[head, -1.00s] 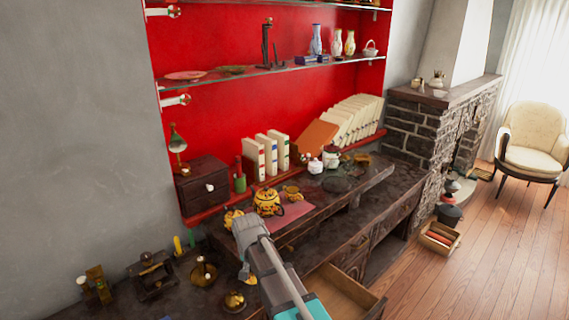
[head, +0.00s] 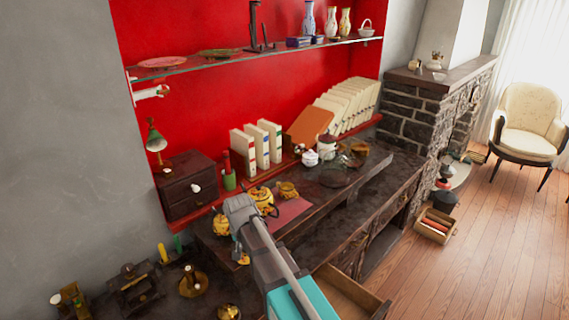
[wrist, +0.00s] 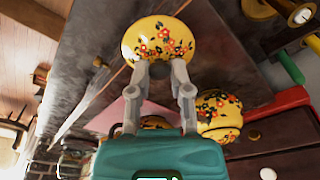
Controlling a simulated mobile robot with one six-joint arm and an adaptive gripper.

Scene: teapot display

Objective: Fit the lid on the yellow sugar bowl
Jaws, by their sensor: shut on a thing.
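My gripper (wrist: 160,72) is shut on a yellow, flower-patterned lid (wrist: 158,38), held beyond the fingertips. In the head view only a small yellow part of the lid (head: 244,259) shows below my gripper (head: 238,240). The yellow sugar bowl (head: 221,225) stands on the dark desk just left of my gripper, partly covered by it. In the wrist view the bowl (wrist: 219,118) is to the right of the fingers, apart from the held lid. Its opening is not clear.
A yellow teapot (head: 265,197) and a yellow cup (head: 288,189) stand behind my gripper near a pink mat (head: 292,210). Brass items (head: 193,283) stand to the left. An open drawer (head: 345,292) juts out at lower right.

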